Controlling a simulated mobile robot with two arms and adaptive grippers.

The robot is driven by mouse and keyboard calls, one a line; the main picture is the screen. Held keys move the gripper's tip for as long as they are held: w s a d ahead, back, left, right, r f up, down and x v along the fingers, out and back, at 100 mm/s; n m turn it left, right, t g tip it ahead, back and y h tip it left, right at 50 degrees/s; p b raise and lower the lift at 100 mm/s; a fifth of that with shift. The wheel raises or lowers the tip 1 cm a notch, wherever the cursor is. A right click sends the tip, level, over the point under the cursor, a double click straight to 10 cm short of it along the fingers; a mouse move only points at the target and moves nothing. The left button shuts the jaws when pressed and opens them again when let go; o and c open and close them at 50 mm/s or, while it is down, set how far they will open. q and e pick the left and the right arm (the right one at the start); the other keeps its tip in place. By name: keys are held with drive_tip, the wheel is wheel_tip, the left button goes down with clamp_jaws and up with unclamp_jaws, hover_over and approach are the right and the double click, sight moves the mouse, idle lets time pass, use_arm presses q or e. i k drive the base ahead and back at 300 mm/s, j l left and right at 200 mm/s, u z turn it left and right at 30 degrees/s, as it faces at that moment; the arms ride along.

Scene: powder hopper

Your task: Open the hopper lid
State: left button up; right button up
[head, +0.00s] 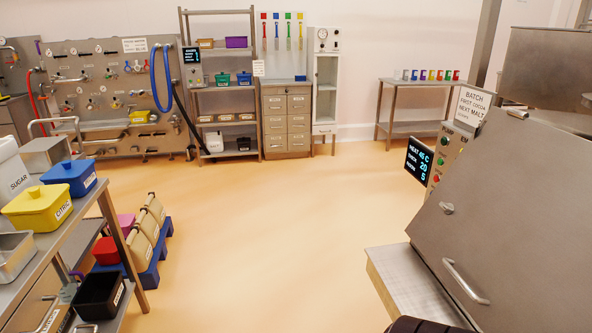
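The steel hopper machine fills the right side of the head view. Neither of my grippers is in view. A dark ribbed part at the bottom edge, in front of the machine, may be mine; I cannot tell.
A control display (418,160) and a batch sign (473,107) stand on the machine's far side. A steel ledge (405,285) juts out at its left. A shelf cart (75,240) with tubs stands at left. The middle floor is clear.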

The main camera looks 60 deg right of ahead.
sight(514, 249)
drive_tip(key=z, duration=2.9)
drive_tip(key=l+z, duration=0.2)
drive_tip(key=l, duration=0.25)
